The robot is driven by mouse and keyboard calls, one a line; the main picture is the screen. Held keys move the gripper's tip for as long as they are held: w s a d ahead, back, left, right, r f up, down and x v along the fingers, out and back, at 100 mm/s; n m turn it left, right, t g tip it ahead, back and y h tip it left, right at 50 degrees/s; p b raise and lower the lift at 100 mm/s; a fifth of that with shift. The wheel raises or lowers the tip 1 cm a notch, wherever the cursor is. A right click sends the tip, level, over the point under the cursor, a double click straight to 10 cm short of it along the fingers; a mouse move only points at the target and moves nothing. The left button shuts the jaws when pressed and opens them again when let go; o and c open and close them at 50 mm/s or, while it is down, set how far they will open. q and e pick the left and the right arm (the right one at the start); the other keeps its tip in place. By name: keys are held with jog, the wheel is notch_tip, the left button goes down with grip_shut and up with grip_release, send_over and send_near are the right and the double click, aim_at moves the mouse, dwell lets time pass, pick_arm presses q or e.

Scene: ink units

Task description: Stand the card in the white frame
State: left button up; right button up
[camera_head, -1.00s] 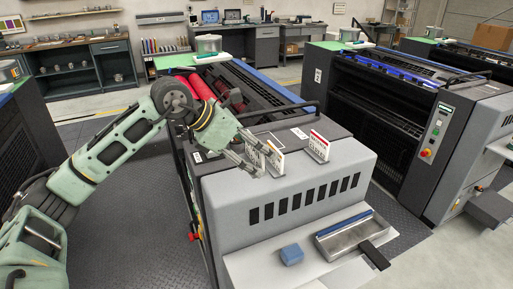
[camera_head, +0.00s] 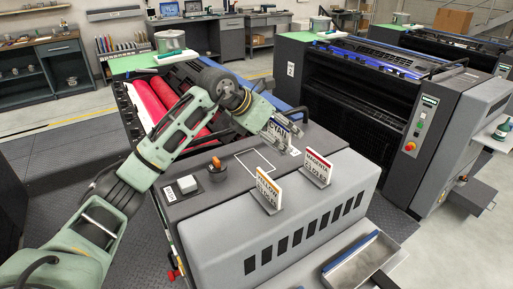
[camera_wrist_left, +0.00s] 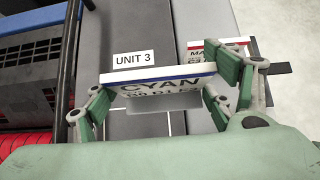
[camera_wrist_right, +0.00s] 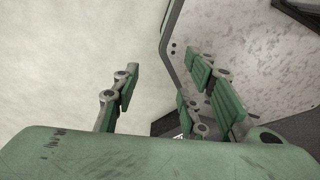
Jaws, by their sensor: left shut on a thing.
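The white frame (camera_head: 255,162) is a white outline on the dark top of the near press unit, left of the standing cards. My left gripper (camera_head: 288,136) is shut on the CYAN card (camera_head: 276,128), a white card with a blue stripe. The card is behind and right of the frame in the head view. In the left wrist view the CYAN card (camera_wrist_left: 158,84) spans between the fingers, and part of a white line shows below it. My right gripper (camera_wrist_right: 165,88) is open and empty in its wrist view; the head view does not show it.
A YELLOW card (camera_head: 268,188) and a MAGENTA card (camera_head: 316,168) stand in holders at the front of the top. An orange-topped knob (camera_head: 217,169) and a white button box (camera_head: 187,184) are left of the frame. A UNIT 3 label (camera_wrist_left: 134,58) lies nearby.

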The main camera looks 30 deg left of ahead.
pick_arm(q)
jog(key=a+f, duration=0.1)
jog(key=a, duration=0.1)
jog(key=a+f+p, duration=0.1)
jog(key=a, duration=0.1)
jog(key=a+f, duration=0.1)
jog(key=a, duration=0.1)
jog(key=shift+a+f+p, duration=0.3)
jog(key=shift+a+f, duration=0.05)
jog(key=shift+f, duration=0.05)
notch_tip(320, 180, down, 3)
jog(key=shift+a+f+p, duration=0.15)
jog(key=shift+f+p, duration=0.05)
jog(key=shift+p, duration=0.6)
jog(key=shift+a+f, duration=0.1)
jog(key=shift+f, duration=0.5)
jog(key=o, duration=1.2)
jog(key=shift+f, duration=0.1)
jog(key=shift+c, duration=0.2)
pick_arm(e)
jog(key=r, duration=0.3)
jog(key=shift+w+a+r, duration=0.2)
jog(key=shift+w+r, duration=0.1)
jog(key=shift+r, duration=0.1)
